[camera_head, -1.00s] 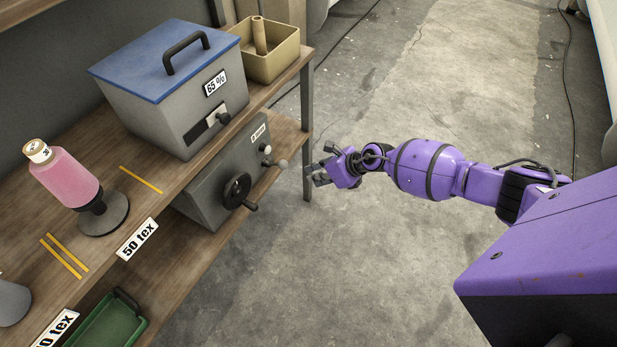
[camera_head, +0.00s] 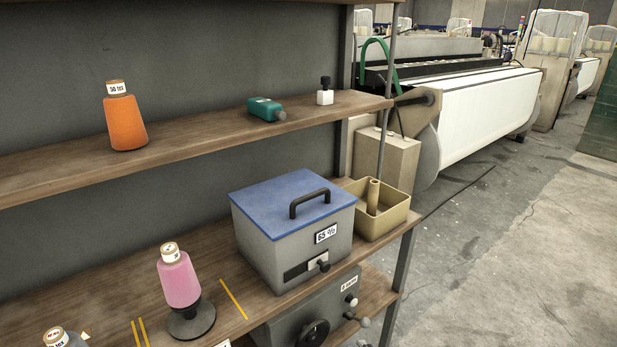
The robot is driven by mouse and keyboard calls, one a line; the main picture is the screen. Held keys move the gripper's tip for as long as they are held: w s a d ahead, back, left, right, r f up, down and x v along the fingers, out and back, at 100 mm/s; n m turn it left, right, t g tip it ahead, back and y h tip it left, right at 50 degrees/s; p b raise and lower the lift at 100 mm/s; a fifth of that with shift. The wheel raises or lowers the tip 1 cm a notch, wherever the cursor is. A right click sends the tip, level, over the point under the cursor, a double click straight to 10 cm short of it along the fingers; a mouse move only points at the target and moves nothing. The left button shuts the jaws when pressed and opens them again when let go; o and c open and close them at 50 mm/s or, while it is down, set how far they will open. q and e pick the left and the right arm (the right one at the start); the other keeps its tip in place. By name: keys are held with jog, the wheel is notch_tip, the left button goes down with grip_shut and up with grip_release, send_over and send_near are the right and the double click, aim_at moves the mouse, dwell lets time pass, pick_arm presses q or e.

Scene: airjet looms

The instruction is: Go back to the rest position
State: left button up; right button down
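Neither of my grippers nor my arms shows in the head view now. The view takes in a wooden shelf unit. A pink yarn cone (camera_head: 179,280) stands upright on a dark round stand (camera_head: 191,319) on the middle shelf (camera_head: 222,250). To its right is a grey box with a blue lid (camera_head: 293,208), a black handle and a "65 %" label; the lid is shut. An orange cone (camera_head: 125,121) stands on the upper shelf (camera_head: 200,133).
A tan bin (camera_head: 384,213) with a brown tube sits at the shelf's right end. A grey device (camera_head: 335,300) with a dark knob is on the lower shelf. Looms (camera_head: 482,110) stand behind at right. The concrete floor (camera_head: 510,270) at right is open.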

jog(key=s+d+f+m+g+h+p, duration=0.1)
jog(key=s+d+f+m+g+h, duration=0.1)
jog(key=s+m, duration=0.7)
jog(key=s+d+f+m+g+h+p, duration=0.2)
jog(key=s+m, duration=0.7)
jog(key=s, duration=1.5)
notch_tip(320, 180, down, 2)
jog(key=shift+d+f+h, duration=0.2)
jog(key=shift+d+h, duration=0.5)
jog(key=shift+d, duration=0.25)
